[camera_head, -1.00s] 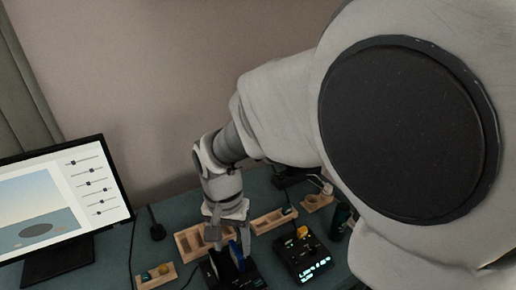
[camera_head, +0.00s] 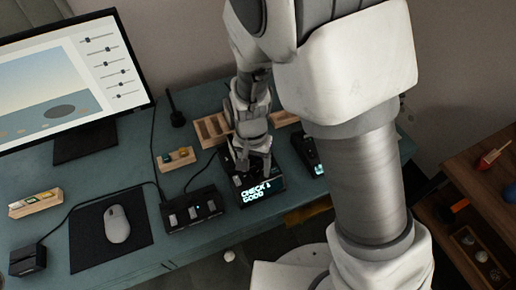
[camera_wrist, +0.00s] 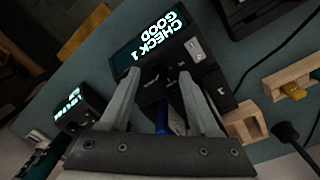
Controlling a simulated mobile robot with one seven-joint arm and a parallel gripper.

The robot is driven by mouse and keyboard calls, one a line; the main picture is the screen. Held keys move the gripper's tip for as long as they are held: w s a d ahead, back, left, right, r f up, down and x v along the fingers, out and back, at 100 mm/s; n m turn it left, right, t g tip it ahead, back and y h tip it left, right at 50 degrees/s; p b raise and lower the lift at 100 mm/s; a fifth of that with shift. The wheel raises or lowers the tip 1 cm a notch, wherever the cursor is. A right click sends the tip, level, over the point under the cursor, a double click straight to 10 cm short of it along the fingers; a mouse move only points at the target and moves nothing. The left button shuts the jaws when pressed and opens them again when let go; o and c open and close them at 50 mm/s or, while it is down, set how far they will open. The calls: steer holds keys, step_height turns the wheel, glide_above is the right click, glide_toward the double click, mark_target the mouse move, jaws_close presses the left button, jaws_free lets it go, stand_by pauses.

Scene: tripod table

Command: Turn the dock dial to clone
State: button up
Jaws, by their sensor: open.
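The dock (camera_head: 262,190) is a black box on the teal desk with a lit display reading "CHECK 1 GOOD". In the wrist view the dock's display (camera_wrist: 152,40) is at the top. A dark knob (camera_wrist: 155,72), apparently the dial, shows between the fingertips; its pointer and labels are too dark to read. A blue item (camera_wrist: 162,118) sits at the dock behind it, partly hidden by my gripper. My gripper (camera_wrist: 159,76) is open, its two fingers on either side of the knob; contact cannot be told. In the head view my gripper (camera_head: 254,166) is over the dock.
A second black device (camera_head: 307,152) with a lit screen stands right of the dock, and a black switch box (camera_head: 192,208) left. Wooden trays (camera_head: 212,130) lie behind. A mouse (camera_head: 116,224) on its mat, a monitor and cables fill the left. Shelves stand at right.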

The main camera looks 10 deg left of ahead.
steer(key=shift+f, duration=0.6)
jaws_close()
